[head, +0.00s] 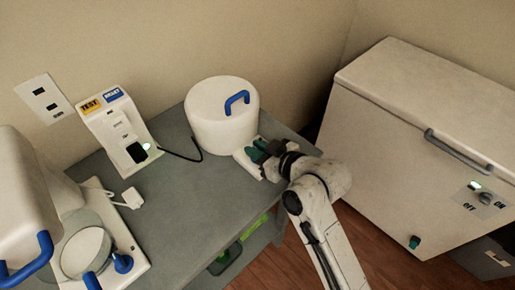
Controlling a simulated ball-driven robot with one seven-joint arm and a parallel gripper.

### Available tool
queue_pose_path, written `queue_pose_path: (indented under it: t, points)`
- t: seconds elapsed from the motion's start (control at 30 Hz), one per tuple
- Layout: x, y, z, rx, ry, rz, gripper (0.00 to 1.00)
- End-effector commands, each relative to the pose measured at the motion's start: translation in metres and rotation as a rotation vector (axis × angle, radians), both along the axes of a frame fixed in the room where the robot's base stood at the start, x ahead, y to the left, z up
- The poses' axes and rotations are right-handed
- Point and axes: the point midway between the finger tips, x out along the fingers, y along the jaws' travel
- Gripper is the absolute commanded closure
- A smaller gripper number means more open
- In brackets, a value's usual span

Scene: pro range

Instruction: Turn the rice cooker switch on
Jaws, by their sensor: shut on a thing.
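The rice cooker (213,128) is a white round pot with a blue lid handle (236,101). It stands upright at the back right of the grey table. A small white base (243,161) sticks out from its front right side. My gripper (258,151) is at this base, with its dark green fingers shut over the spot where the switch sits. The fingers hide the switch, so its position cannot be seen.
A white outlet tester (119,130) with a black plug stands on the grey table (195,205). A white appliance (88,252) with blue knobs is at the left. A white chest freezer (400,130) stands at the right. The table's middle is clear.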

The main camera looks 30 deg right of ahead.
Motion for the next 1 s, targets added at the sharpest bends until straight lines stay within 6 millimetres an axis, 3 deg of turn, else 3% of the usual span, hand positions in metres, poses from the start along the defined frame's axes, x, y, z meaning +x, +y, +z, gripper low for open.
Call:
queue_pose_path:
  t: [0.47, 1.0]
  points:
    - [-0.0004, 0.0009, 0.0006, 0.0, 0.001, -0.07, 1.0]
    - [0.0003, 0.0012, -0.0045, -0.002, -0.003, -0.43, 1.0]
